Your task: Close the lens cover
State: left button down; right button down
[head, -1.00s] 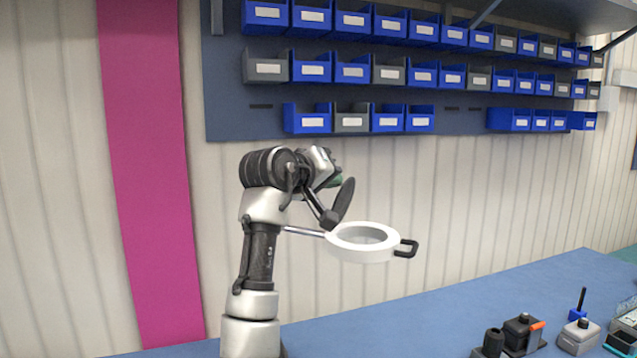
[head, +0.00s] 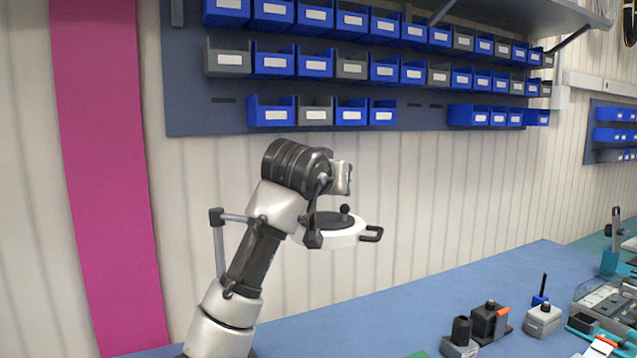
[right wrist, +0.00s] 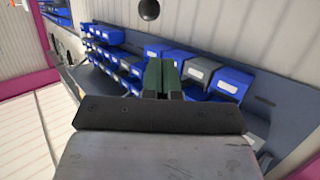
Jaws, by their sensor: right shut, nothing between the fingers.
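The magnifier lamp (head: 338,240) has a white ring head and a black loop handle on its right. Its dark lens cover (head: 324,219) lies flat across the top of the ring, with a round black knob standing up. A dark ball (right wrist: 149,10), probably the knob, shows at the top edge. My left gripper is not in view.
Blue and grey bins (head: 297,65) hang on a wall panel behind. The blue table (head: 400,310) is clear below the lamp. Small tools, including a black block with an orange part (head: 490,322), stand at its right.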

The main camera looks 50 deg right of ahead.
jog(key=shift+s+d+f+m+t+b, duration=0.1)
jog(key=shift+s+f+m+t+b, duration=0.2)
jog(key=shift+s+f+m+b, duration=0.25)
jog(key=shift+s+d+f+m+t+b, duration=0.15)
jog(key=shift+s+f+m+t+b, duration=0.2)
jog(key=shift+f+m, duration=0.35)
jog(key=shift+s+d+f+m+t+b, duration=0.1)
jog(key=shift+s+f+m+t+b, duration=0.15)
jog(key=shift+s+f+m+b, duration=0.35)
jog(key=shift+w+f, duration=0.1)
jog(key=shift+w, duration=0.1)
